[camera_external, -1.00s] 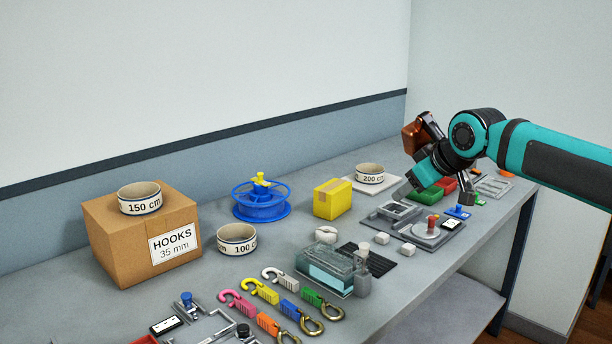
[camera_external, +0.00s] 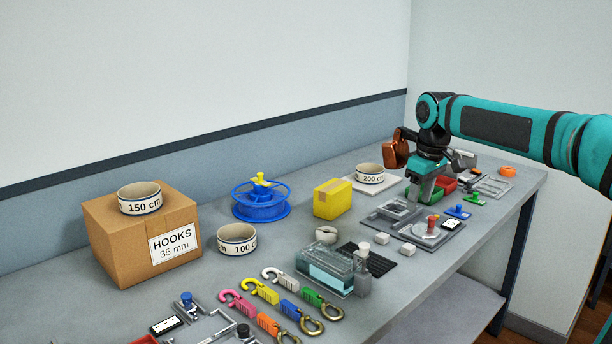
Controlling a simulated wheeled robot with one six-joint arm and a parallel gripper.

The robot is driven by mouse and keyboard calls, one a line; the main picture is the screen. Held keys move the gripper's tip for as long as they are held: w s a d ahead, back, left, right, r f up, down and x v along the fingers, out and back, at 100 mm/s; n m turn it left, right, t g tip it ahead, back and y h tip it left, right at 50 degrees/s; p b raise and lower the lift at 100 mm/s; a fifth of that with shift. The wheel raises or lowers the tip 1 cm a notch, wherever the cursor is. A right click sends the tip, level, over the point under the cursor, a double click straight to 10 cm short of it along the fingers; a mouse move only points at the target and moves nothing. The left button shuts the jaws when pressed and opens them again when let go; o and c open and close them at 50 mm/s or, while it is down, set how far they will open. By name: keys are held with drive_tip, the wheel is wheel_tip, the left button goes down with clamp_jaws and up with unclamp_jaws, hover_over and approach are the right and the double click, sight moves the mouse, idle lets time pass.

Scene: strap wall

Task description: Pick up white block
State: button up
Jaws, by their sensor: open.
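Two small white blocks lie on the bench in front of the grey fixture: one white block (camera_external: 381,238) near the black ribbed mat and another white block (camera_external: 408,250) to its right. I cannot tell which one the task means. My gripper (camera_external: 421,198) points down over the back part of the grey fixture, behind and above both blocks and apart from them. It is open, and I see nothing held in it. Its fingertips are small and partly merge with the fixture behind them.
The grey fixture (camera_external: 385,221) carries a red-topped part (camera_external: 433,222). A yellow box (camera_external: 332,199), a blue spool (camera_external: 261,202) and a clear lidded box (camera_external: 325,272) stand to the left. The bench's front right is bare.

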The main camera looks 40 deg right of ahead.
hover_over(409, 246)
drive_tip(key=f, duration=0.8)
drive_tip(key=shift+s, duration=0.25)
drive_tip(key=shift+w+f, duration=0.15)
drive_tip(key=shift+f, duration=2.45)
drive_tip(key=c, duration=1.1)
